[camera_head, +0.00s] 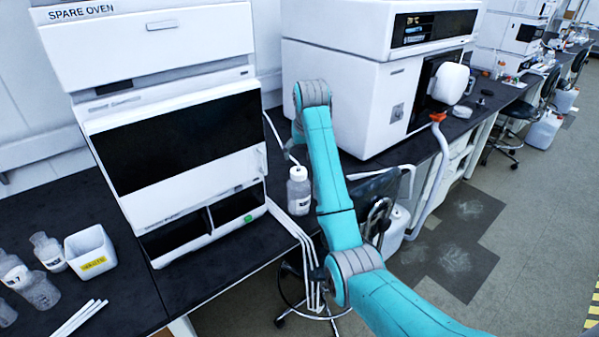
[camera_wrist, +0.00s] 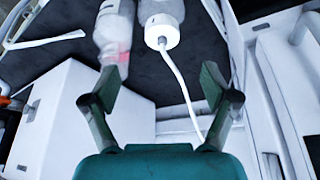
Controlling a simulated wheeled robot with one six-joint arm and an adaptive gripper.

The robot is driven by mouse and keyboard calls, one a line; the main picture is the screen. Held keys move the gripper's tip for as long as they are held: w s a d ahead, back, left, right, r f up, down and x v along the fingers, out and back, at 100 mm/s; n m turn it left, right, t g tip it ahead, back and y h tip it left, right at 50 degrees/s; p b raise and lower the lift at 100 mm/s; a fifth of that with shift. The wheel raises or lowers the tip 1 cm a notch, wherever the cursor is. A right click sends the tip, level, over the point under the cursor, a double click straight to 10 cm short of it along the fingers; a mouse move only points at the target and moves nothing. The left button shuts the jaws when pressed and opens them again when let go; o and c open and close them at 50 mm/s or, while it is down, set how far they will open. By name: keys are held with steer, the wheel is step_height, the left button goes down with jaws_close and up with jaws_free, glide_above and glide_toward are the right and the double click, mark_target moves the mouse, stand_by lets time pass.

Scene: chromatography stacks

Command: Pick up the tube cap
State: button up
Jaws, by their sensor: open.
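In the head view a white cap (camera_head: 298,173) tops a small labelled bottle (camera_head: 299,197) beside the oven. My gripper (camera_wrist: 160,82) is open and empty in the wrist view. The tube passes between its fingers in the picture, and the cap lies beyond the fingertips, apart from them. The gripper cannot be made out in the head view.
A clear bottle (camera_wrist: 116,35) with a reddish part stands left of the cap, near the left finger in the picture. White instrument housings fill the lower left and right of the wrist view. The spare oven (camera_head: 165,125) and a larger white instrument (camera_head: 340,100) flank the bench bottle.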

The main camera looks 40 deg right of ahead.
glide_above(299, 171)
steer(key=s, duration=0.2)
steer(key=f, duration=0.4)
steer(key=shift+s+a+f, duration=0.1)
steer(key=shift+a+f, duration=0.2)
steer(key=shift+f, duration=0.1)
steer(key=shift+a+x, duration=0.2)
steer(key=shift+x, duration=2.5)
steer(key=c, duration=1.3)
